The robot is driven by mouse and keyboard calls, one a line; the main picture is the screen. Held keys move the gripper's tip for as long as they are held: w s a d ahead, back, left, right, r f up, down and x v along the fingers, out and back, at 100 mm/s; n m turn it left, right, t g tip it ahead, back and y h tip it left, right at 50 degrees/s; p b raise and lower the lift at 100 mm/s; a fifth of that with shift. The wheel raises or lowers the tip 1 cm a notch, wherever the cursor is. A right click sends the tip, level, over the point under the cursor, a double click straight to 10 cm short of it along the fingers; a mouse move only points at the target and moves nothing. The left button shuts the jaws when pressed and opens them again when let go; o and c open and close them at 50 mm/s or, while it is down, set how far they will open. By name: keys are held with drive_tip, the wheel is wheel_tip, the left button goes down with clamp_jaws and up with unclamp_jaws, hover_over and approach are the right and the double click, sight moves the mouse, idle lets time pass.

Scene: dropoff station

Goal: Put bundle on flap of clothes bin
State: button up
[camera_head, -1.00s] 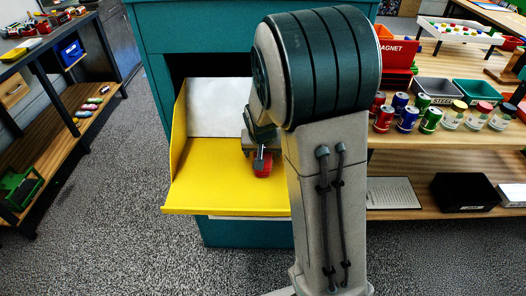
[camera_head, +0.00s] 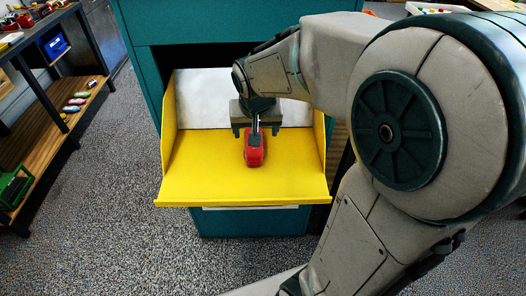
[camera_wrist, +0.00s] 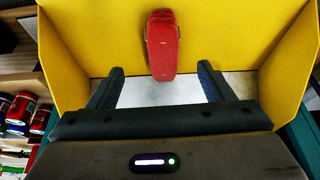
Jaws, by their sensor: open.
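The red bundle (camera_head: 254,150) lies on the yellow flap (camera_head: 200,180) of the teal clothes bin (camera_head: 185,30), near the flap's middle. In the wrist view the bundle (camera_wrist: 162,45) rests on the yellow surface, just beyond my fingertips. My gripper (camera_head: 256,133) is over the rear part of the flap, behind the bundle as seen from the head. The bundle looks apart from both fingers.
The flap has raised yellow side walls (camera_head: 170,120) and a pale back panel (camera_head: 195,98). A dark workbench (camera_head: 75,85) with shelves stands at left. Several cans (camera_wrist: 25,112) show at the left of the wrist view. Speckled floor (camera_head: 105,190) is clear before the bin.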

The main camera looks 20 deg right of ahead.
drive_tip(key=s+a+n+g+y, duration=0.1)
drive_tip(key=s+n, duration=0.2)
drive_tip(key=s, duration=1.2)
drive_tip(key=shift+a+r, duration=0.2)
drive_tip(key=shift+a, duration=0.2)
drive_tip(key=shift+s, duration=0.1)
